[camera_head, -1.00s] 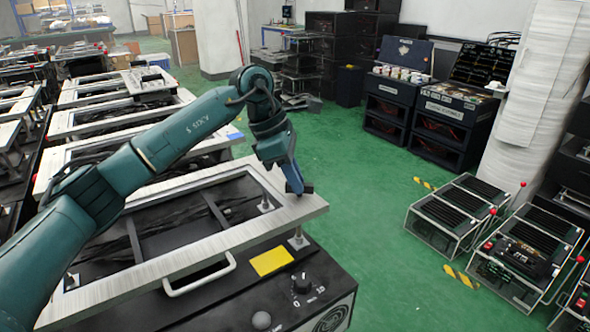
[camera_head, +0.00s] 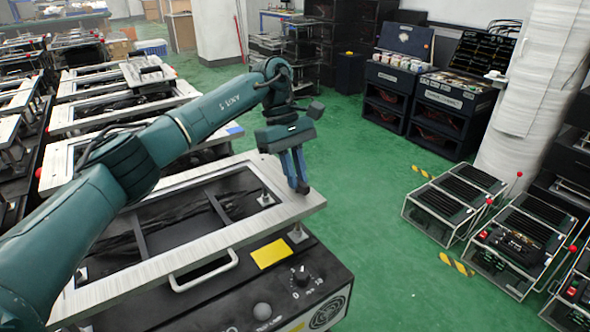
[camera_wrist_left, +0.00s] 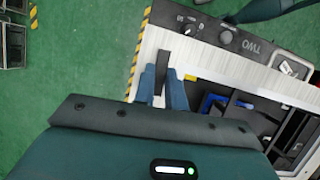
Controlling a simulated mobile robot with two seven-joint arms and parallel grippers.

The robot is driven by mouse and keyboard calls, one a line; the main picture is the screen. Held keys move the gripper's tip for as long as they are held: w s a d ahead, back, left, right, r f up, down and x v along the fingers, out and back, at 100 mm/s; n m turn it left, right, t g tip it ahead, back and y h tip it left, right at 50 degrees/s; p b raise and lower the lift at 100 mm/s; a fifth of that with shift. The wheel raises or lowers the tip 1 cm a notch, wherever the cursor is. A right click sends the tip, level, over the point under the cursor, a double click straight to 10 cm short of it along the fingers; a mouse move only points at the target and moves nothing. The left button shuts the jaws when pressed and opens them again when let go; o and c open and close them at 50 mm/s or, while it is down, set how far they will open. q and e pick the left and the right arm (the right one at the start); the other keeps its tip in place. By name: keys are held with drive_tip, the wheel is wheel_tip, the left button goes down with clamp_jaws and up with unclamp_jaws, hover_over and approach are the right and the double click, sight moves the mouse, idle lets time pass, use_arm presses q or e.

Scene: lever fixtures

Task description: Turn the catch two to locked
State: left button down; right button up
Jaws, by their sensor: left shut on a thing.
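My left gripper (camera_head: 300,187) reaches down to the far right corner of the metal frame (camera_head: 180,246) in the head view. In the left wrist view its blue fingers (camera_wrist_left: 165,92) are shut on a dark bar, the catch (camera_wrist_left: 162,66), at the frame's corner. The fingers hide part of the catch, and its locked or unlocked marking cannot be read. A black panel marked TWO (camera_wrist_left: 258,47) lies beside the frame. My right gripper is not in view.
The dark base has a knob (camera_head: 301,278), a yellow label (camera_head: 271,253) and a white handle (camera_head: 204,272). Green floor (camera_head: 365,240) is open to the right. Wire-framed units (camera_head: 520,245) stand farther right, and similar benches (camera_head: 110,115) stand behind.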

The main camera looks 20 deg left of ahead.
use_arm(q)
drive_tip(key=shift+m, duration=0.5)
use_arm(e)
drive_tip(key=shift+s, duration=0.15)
use_arm(q)
drive_tip(key=c, duration=1.4)
unclamp_jaws()
drive_tip(key=shift+c, duration=0.2)
